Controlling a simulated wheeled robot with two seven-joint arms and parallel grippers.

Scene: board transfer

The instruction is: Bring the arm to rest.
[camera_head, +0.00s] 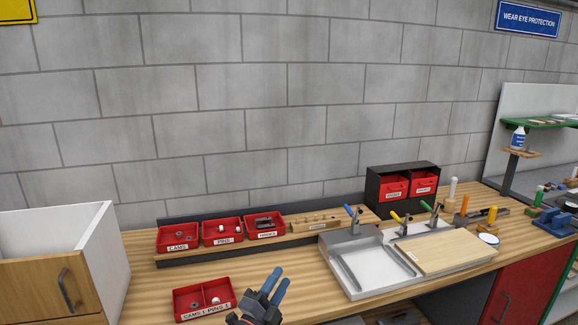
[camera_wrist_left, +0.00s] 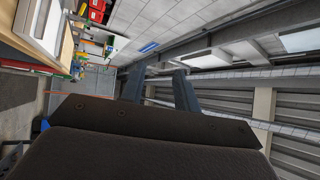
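My left gripper (camera_head: 275,282) shows at the bottom middle of the head view, above the front part of the wooden workbench (camera_head: 150,282). Its two blue fingers point up and away and stand apart. In the left wrist view the fingers of the left gripper (camera_wrist_left: 158,82) also stand apart, with nothing between them. A red two-part bin (camera_head: 203,300) with small parts in it lies on the bench just left of the gripper, apart from it. My right gripper is in neither view.
Three labelled red bins (camera_head: 222,231) stand in a row at the back. A grey metal fixture (camera_head: 352,262) with toggle clamps and a wooden board (camera_head: 452,252) are to the right. A white-sided drawer cabinet (camera_head: 62,255) is at the left. The bench between gripper and back bins is clear.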

